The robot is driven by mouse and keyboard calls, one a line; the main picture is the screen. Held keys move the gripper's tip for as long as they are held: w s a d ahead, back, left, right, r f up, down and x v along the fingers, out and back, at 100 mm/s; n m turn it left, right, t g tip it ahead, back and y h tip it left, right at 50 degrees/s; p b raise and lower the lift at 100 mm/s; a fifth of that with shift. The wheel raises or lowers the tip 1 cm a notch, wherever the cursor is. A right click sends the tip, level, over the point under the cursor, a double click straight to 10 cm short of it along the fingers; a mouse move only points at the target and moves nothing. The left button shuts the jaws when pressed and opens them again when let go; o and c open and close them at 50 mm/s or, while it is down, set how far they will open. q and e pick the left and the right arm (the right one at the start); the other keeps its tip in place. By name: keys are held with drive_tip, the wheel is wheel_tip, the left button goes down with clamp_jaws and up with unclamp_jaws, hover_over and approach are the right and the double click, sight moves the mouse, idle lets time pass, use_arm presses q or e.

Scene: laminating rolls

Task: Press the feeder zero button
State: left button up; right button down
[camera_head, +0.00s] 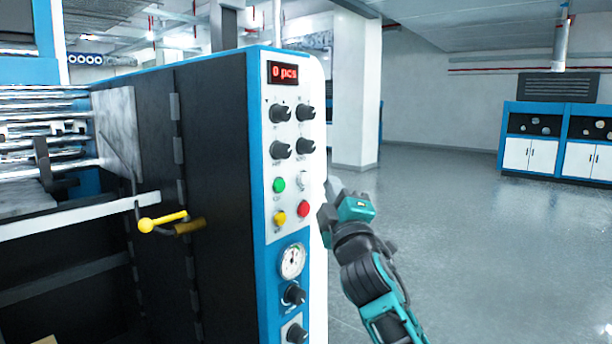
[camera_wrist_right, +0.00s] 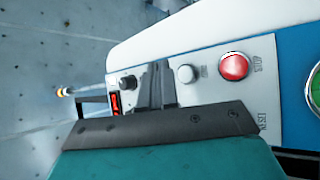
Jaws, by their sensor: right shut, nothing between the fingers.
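The control panel (camera_head: 263,215) on the machine front carries a green button (camera_head: 279,185), a white button (camera_head: 304,181), a yellow button (camera_head: 280,219) and a red button (camera_head: 303,209). Their labels are too small to tell which is feeder zero. My right gripper (camera_head: 328,200) is at the panel's right edge, beside the white and red buttons. In the right wrist view its shut, empty fingers (camera_wrist_right: 157,85) cover part of the panel, left of the white button (camera_wrist_right: 188,73) and the red button (camera_wrist_right: 233,66). Contact cannot be told. My left gripper is not in view.
Above the buttons are a red display (camera_head: 283,72) reading "0 pcs" and several black knobs (camera_head: 280,150). A gauge (camera_head: 292,261) sits below. A yellow handle (camera_head: 163,221) sticks out from the machine's dark side. The floor (camera_head: 450,220) to the right is clear.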

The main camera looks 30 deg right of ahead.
drive_tip(key=shift+s+d, duration=0.2)
drive_tip(key=shift+s, duration=0.3)
drive_tip(key=shift+s+d, duration=0.2)
drive_tip(key=shift+s, duration=0.3)
drive_tip(key=s+a+f+m+g+y, duration=0.1)
drive_tip(key=s+a+f+g+y, duration=0.15)
drive_tip(key=f, duration=0.65)
drive_tip(key=s+a+f+m+g+y, duration=0.1)
drive_tip(key=a+f+y, duration=0.15)
drive_tip(key=f, duration=0.75)
drive_tip(key=s+a+f+m+g+y, duration=0.15)
drive_tip(key=a+f, duration=0.25)
drive_tip(key=f, duration=0.5)
drive_tip(key=s+a+f+m+g+y, duration=0.1)
drive_tip(key=s+a+f+m+g, duration=0.1)
drive_tip(key=s+f, duration=0.7)
drive_tip(key=s+a+f+m+g+y, duration=0.1)
drive_tip(key=s+a+f+g, duration=0.3)
drive_tip(key=s+f, duration=0.5)
drive_tip(key=shift+s+a+m, duration=0.2)
drive_tip(key=shift+a+m, duration=0.65)
drive_tip(key=shift+a, duration=0.35)
drive_tip(key=c, duration=1.8)
unclamp_jaws()
drive_tip(key=shift+f+y, duration=0.1)
drive_tip(key=shift+y, duration=0.15)
